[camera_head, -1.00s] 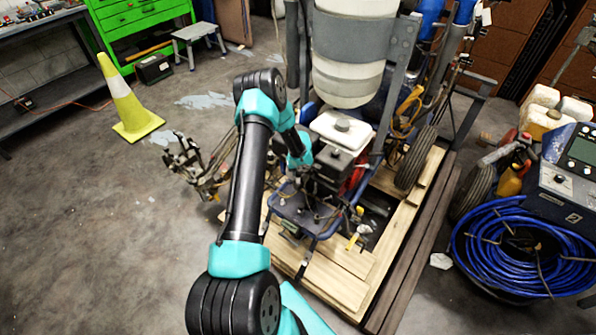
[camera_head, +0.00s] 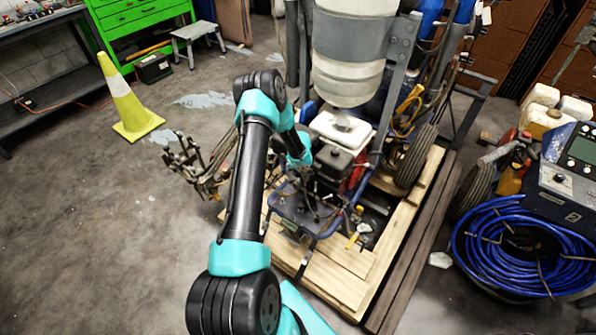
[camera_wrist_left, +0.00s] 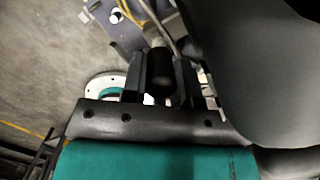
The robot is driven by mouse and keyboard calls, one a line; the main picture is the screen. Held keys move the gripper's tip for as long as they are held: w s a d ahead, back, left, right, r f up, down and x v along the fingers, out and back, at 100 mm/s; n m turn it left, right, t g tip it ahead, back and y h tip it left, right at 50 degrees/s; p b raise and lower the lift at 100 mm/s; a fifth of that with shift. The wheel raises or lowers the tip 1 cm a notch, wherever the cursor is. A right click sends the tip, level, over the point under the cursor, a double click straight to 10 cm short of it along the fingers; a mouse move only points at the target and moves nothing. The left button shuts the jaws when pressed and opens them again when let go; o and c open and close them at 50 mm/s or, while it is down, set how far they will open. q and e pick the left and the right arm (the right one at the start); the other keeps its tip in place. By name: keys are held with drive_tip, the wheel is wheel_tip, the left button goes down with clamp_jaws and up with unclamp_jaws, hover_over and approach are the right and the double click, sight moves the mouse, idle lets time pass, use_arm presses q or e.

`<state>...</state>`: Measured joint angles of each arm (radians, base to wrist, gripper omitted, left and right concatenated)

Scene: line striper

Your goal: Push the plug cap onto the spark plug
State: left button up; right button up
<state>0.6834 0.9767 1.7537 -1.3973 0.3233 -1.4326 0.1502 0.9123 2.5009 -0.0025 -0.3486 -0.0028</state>
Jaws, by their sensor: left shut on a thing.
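My left gripper (camera_head: 314,184) is at the engine of the line striper, low in front of the white-topped engine housing (camera_head: 341,128). In the left wrist view, its two dark fingers (camera_wrist_left: 158,80) are shut on a black, rounded cylinder, the plug cap (camera_wrist_left: 159,84). A small pale piece (camera_wrist_left: 158,43) shows at the cap's far end. I cannot tell whether it is the spark plug or whether the cap is seated on it. In the head view the cap and plug are too small and hidden to make out. My right gripper is not in view.
The striper stands on a wooden pallet (camera_head: 336,285). Its frame, tank (camera_head: 347,60) and wheel (camera_head: 415,157) crowd the space behind and right of the gripper. A coil of blue hose (camera_head: 525,250) lies at the right. The floor at left is open, with a yellow cone (camera_head: 130,105).

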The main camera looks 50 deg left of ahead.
use_arm(q)
drive_tip(key=shift+r, duration=0.35)
idle(0.4)
drive_tip(key=o, duration=1.1)
drive_tip(key=shift+c, duration=0.2)
drive_tip(key=shift+o, duration=0.4)
drive_tip(key=shift+o, duration=1.2)
drive_tip(key=shift+s+d+r, duration=0.1)
drive_tip(key=shift+d+r, duration=0.1)
drive_tip(key=shift+r, duration=1.55)
drive_tip(key=shift+s+d+r, duration=0.1)
drive_tip(key=shift+d+r, duration=0.1)
drive_tip(key=shift+r, duration=1.55)
